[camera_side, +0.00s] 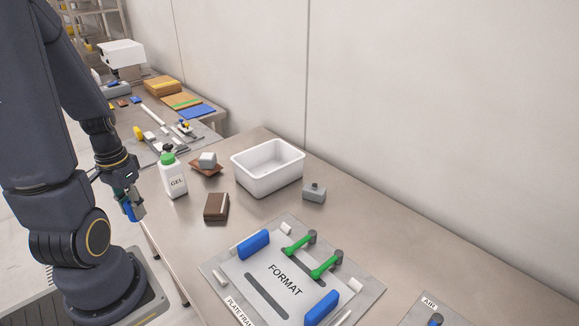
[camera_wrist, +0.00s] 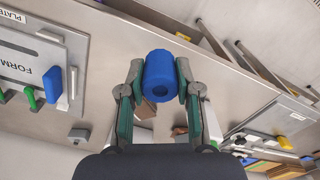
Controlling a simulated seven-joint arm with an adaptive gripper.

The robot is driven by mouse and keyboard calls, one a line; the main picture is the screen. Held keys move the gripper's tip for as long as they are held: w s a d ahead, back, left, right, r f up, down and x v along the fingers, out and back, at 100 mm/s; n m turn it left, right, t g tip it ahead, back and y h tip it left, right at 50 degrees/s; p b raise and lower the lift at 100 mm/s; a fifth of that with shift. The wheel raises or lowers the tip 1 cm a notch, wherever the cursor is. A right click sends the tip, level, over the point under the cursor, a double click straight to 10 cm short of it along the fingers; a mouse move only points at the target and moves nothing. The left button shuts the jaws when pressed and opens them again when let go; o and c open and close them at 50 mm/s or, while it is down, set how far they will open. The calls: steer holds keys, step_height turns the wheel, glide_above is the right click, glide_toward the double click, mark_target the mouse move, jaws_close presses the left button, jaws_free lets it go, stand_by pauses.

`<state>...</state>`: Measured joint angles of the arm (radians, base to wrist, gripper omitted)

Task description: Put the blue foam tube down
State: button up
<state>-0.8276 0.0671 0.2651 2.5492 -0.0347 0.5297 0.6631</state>
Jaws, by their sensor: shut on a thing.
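The blue foam tube (camera_wrist: 160,68) is short and thick, with a dark round hole in the end facing the wrist camera. My gripper (camera_wrist: 159,82) is shut on it, one finger on each side. In the side view the blue tube (camera_side: 127,212) is partly hidden by my gripper (camera_side: 132,207). The gripper points down at the left edge of the steel table (camera_side: 345,222), and the tube appears held clear of the tabletop.
A white bin (camera_side: 267,181), a gel bottle (camera_side: 173,176), brown blocks (camera_side: 216,208) and a grey block (camera_side: 314,192) stand on the table. The FORMAT plate (camera_side: 285,235) carries blue pads and green handles. Bare tabletop lies around the plate.

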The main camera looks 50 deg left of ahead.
steer(key=w+a+r+m, duration=0.1)
steer(key=w+r+m, duration=0.15)
steer(key=w, duration=0.35)
steer(key=w+a+r+m, duration=0.1)
steer(key=w+a+m, duration=0.15)
steer(key=w, duration=0.35)
steer(key=w+d+m, duration=0.7)
steer(key=w+d, duration=0.5)
steer(key=w, duration=0.4)
steer(key=w+d+m, duration=0.2)
steer(key=w+d, duration=0.1)
steer(key=d, duration=0.4)
steer(key=w+d+m, duration=0.2)
steer(key=w+d, duration=0.1)
steer(key=d, duration=0.4)
steer(key=s+d+f+m, duration=0.1)
steer(key=d+f+m, duration=0.1)
steer(key=d, duration=0.6)
steer(key=s+d+f+m, duration=0.2)
steer(key=d, duration=0.7)
glide_toward(394, 266)
steer(key=shift+s+a+f, duration=0.3)
steer(key=shift+s+f, duration=0.35)
steer(key=shift+w+d+f, duration=0.2)
steer(key=shift+w+f, duration=0.3)
steer(key=shift+f, duration=0.1)
steer(key=shift+w+f, duration=0.2)
steer(key=shift+f, duration=1.45)
steer(key=shift+f, duration=0.2)
